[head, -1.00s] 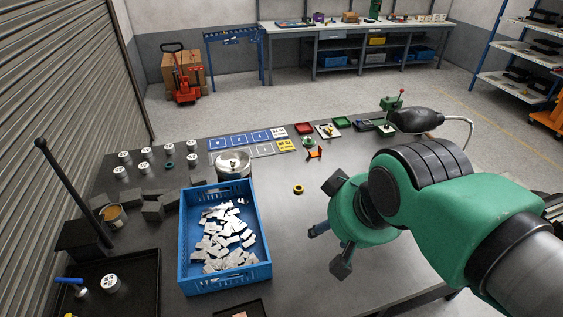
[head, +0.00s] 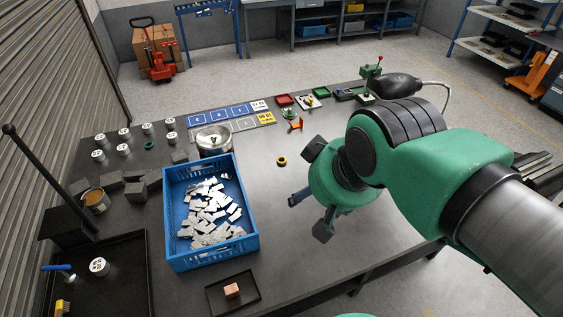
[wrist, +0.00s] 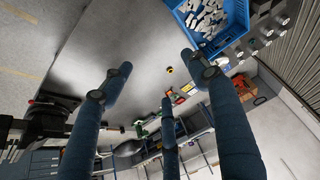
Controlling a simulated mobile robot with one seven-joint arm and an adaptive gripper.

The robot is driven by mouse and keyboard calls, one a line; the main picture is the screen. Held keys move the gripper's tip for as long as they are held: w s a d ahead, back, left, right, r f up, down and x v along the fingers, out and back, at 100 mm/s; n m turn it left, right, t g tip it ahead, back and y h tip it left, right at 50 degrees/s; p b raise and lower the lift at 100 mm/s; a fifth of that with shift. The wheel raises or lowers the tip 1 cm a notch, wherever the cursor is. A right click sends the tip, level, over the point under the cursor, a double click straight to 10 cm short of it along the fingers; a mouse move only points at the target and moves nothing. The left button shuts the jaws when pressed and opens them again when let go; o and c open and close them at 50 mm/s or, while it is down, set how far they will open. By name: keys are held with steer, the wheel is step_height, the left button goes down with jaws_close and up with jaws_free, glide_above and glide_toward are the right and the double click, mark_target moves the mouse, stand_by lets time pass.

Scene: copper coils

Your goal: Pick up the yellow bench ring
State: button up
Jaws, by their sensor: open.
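The yellow bench ring (head: 281,161) is a small yellow ring with a dark centre. It lies on the grey bench top, right of the blue crate. In the wrist view the ring (wrist: 169,70) shows small and some way off, between the spread fingers. My gripper (head: 308,192) is open and empty, above the bench to the right of the ring in the head view. Its three blue fingers also show in the wrist view (wrist: 160,76), none touching the ring. The green arm hides part of the bench's right side.
The blue crate (head: 253,240) holds many pale pieces. A steel pot (head: 214,138) stands behind it. An orange part (head: 296,124) and small coloured trays (head: 285,99) lie farther back. A dark tray (head: 212,301) with a copper block is in front. Bench around the ring is bare.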

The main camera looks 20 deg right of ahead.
steer(key=w+d+r+n+g+p, duration=0.1)
steer(key=w+r, duration=0.1)
steer(key=w, duration=0.7)
steer(key=w+d+r+g+p, duration=0.1)
steer(key=w+r, duration=0.1)
steer(key=w, duration=0.7)
steer(key=n+g+p, duration=0.2)
steer(key=g+p, duration=0.2)
glide_above(282, 161)
step_height(282, 161, down, 38)
steer(key=r, duration=0.1)
steer(key=shift+w+d+f+n, duration=0.1)
steer(key=shift+w+f+n, duration=0.2)
steer(key=shift+w+f, duration=0.15)
steer(key=shift+f, duration=4.25)
